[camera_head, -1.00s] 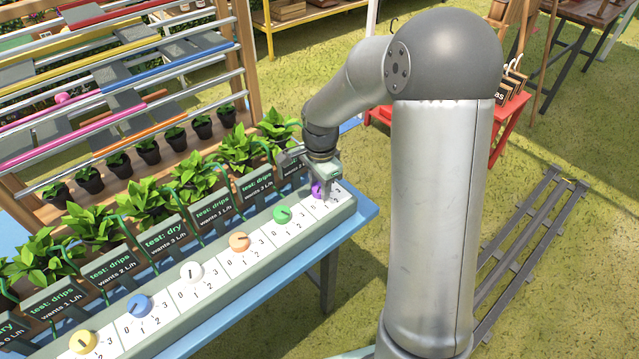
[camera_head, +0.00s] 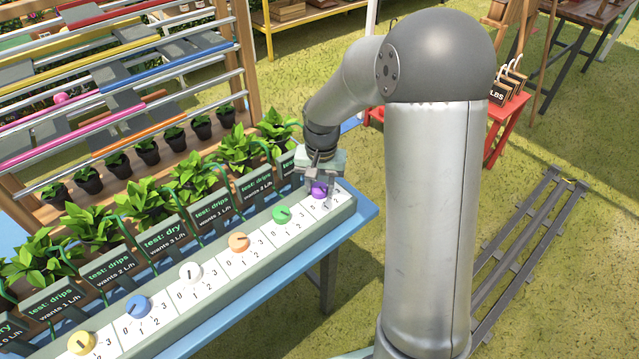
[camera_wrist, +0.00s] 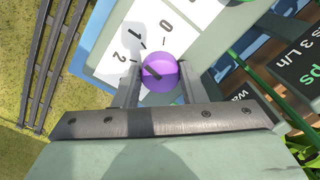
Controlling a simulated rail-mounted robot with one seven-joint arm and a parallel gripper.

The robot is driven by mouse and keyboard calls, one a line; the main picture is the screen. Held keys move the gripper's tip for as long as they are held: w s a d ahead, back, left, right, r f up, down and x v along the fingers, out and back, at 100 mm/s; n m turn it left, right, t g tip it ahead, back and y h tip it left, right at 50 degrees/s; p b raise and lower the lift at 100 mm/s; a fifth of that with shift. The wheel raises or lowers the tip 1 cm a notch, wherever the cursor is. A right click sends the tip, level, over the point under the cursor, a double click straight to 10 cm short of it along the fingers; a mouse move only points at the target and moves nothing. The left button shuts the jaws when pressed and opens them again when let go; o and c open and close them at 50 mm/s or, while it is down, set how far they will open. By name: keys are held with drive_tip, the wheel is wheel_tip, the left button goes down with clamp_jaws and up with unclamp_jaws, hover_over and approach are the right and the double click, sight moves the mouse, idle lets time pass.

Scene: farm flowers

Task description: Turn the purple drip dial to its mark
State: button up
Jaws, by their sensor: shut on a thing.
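The purple dial (camera_head: 319,189) is a round knob at the far right end of the dial row. In the wrist view the purple dial (camera_wrist: 160,72) carries a dark pointer line, which points roughly toward the tick by the 2. The white scale plate (camera_wrist: 165,22) shows 0, 1 and 2; the 3 is hidden. My gripper (camera_head: 316,188) is above the dial, and in the wrist view the two fingers of my gripper (camera_wrist: 159,84) are on opposite sides of it, shut on it. The sign behind this dial is mostly hidden by my gripper.
The green dial (camera_head: 282,214), orange dial (camera_head: 239,242), white dial (camera_head: 190,273) and blue dial (camera_head: 138,306) stand along the same grey panel. Black signs and leafy plants (camera_head: 235,148) stand close behind. The blue table edge (camera_head: 366,212) lies just right of the panel.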

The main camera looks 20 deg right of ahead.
sight(321, 186)
drive_tip(key=n, duration=0.7)
drive_tip(key=shift+p, duration=0.35)
drive_tip(key=n+p, duration=0.1)
drive_tip(key=n, duration=0.5)
drive_tip(key=shift+w+n, duration=0.1)
drive_tip(key=shift+n, duration=0.2)
drive_tip(key=o, duration=1)
drive_tip(key=shift+d, duration=0.1)
wheel_tip(321, 186, up, 18)
drive_tip(key=shift+w+d+f, duration=0.1)
drive_tip(key=shift+f, duration=0.15)
